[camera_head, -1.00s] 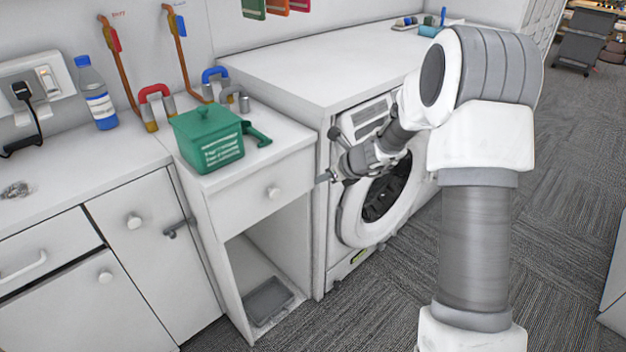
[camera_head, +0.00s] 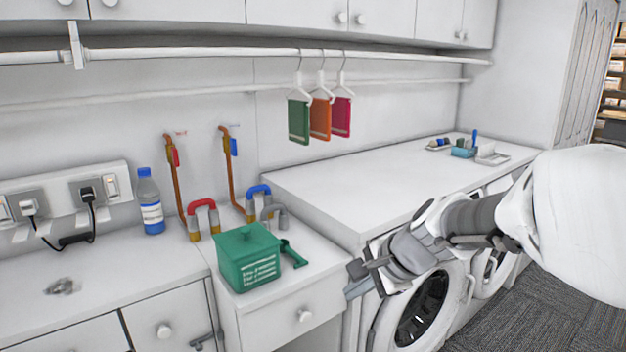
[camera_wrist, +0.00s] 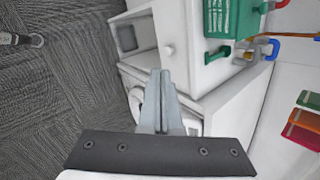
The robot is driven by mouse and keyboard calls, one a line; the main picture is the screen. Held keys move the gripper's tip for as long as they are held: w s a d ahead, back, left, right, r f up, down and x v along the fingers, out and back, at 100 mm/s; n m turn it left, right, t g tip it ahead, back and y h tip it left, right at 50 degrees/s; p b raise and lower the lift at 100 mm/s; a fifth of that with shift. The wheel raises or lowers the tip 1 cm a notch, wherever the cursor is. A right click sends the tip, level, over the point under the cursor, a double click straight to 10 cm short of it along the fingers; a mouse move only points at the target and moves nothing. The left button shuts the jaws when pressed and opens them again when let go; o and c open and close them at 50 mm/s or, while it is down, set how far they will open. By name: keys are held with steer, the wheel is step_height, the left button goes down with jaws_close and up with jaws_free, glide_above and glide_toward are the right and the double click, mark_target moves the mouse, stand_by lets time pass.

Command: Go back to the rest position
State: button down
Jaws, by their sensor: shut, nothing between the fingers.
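My gripper (camera_head: 360,284) is in front of the washing machine (camera_head: 421,310), just right of the drawer unit. In the wrist view my gripper (camera_wrist: 160,76) has its two fingers together with nothing between them. Below it in that view lie the counter corner and the grey carpet. My arm comes in from the right side of the head view and hides part of the washing machine's front.
A green box (camera_head: 247,258) with a green scoop (camera_head: 293,254) stands on the drawer unit near my gripper. A blue-capped bottle (camera_head: 150,203) and pipes with red and blue handles are behind. The white worktop (camera_head: 385,185) above the machines is mostly clear.

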steer(key=s+d+r+n+h+p, duration=0.1)
steer(key=s+d+r+n, duration=0.1)
steer(key=s+n, duration=0.2)
steer(key=s+d+r+n+h+p, duration=0.1)
steer(key=s+d+r+n+h, duration=0.1)
steer(key=s+n, duration=0.3)
steer(key=s+d+r+n+h+p, duration=0.1)
steer(key=s+d+r+n+p, duration=0.1)
steer(key=s, duration=0.9)
steer(key=r+n, duration=0.1)
steer(key=n, duration=0.1)
steer(key=shift+d+r+n+h, duration=0.25)
steer(key=shift+r+n+h, duration=0.05)
steer(key=shift+r+h, duration=0.1)
steer(key=shift+a, duration=0.1)
